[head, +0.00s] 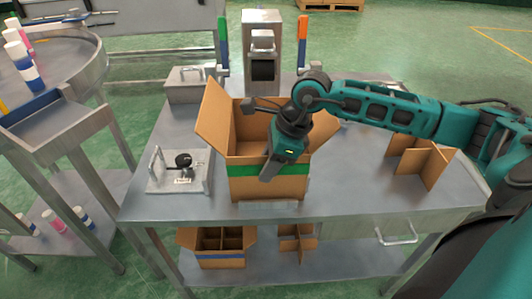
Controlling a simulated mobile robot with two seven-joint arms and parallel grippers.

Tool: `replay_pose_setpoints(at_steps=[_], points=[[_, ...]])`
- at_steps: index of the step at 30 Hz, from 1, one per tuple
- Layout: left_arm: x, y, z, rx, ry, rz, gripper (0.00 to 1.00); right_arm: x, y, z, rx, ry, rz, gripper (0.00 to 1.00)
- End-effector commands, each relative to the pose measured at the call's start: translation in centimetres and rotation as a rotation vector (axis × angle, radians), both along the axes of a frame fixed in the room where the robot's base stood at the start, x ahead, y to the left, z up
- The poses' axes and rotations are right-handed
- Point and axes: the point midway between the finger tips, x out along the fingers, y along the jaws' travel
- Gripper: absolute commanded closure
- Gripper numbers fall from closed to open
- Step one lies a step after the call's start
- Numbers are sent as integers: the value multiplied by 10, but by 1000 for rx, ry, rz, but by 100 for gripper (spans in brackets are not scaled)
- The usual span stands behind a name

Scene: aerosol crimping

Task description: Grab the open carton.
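The open carton (240,185) is a brown cardboard box with a green band around it and its flaps spread. It stands upright on the steel table, near the middle of its front edge. My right gripper (272,168) comes in from the right and points down at the carton's front wall, overlapping the green band. One finger shows in front of that wall. The other finger is hidden, so I cannot tell whether the gripper is closed on the cardboard or only near it. My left gripper is out of view.
A fixture plate with a black knob (183,160) lies left of the carton. A cardboard divider (424,160) stands on the right. A steel machine (262,25) is behind. A divided carton (218,242) sits on the lower shelf. A round table (85,75) with cans is at left.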

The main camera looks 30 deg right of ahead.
Motion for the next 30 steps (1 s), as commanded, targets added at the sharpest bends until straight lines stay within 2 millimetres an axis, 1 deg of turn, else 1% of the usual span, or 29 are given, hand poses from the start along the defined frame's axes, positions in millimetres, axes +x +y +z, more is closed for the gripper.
replay_pose_setpoints(at_steps=[6,7,17,30], points=[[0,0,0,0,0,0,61,0,0,0,0,0,0,66],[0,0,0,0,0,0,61,0,0,0,0,0,0,68],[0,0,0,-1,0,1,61,0,0,0,0,0,0,99],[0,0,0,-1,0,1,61,0,0,0,0,0,0,100]])
